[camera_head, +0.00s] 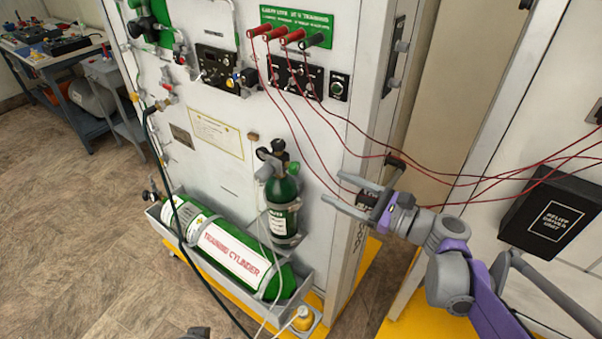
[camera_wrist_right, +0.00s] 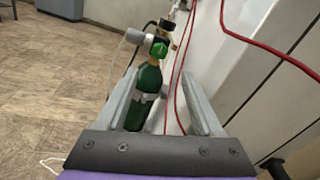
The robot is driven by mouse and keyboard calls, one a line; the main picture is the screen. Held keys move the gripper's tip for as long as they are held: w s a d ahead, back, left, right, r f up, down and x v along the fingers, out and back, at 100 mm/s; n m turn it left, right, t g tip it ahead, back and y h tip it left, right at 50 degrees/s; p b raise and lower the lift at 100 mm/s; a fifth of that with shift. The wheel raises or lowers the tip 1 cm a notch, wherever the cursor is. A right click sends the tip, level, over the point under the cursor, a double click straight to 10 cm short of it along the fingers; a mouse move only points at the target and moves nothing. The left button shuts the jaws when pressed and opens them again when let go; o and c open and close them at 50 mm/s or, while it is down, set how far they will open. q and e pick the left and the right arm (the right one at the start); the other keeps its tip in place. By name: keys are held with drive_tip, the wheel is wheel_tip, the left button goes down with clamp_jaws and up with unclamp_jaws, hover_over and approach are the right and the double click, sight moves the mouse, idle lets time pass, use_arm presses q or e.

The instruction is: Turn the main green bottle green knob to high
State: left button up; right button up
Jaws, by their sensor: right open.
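A small upright green bottle (camera_head: 283,205) is strapped to the front of the white cabinet, with a dark valve and gauge on top. In the right wrist view, its green knob (camera_wrist_right: 158,48) sits at the bottle's top, beside a grey cap. A large green cylinder (camera_head: 203,225) labelled "TRAINING CYLINDER" lies in the tray below. My right gripper (camera_head: 334,190) is open and empty, to the right of the small bottle and apart from it. In the right wrist view, the bottle (camera_wrist_right: 146,100) shows beyond the fingers.
Several red cables (camera_head: 345,122) hang from the cabinet's sockets and pass close to my right gripper. A grey tray (camera_head: 295,302) stands at the cabinet's foot. A black box (camera_head: 550,215) is on the right panel. Open floor (camera_head: 75,235) lies to the left.

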sight(297, 169)
drive_tip(key=x, duration=1)
drive_tip(key=shift+w+a+r, duration=0.1)
drive_tip(key=shift+a+r, duration=0.05)
drive_tip(key=shift+a, duration=0.2)
clamp_jaws()
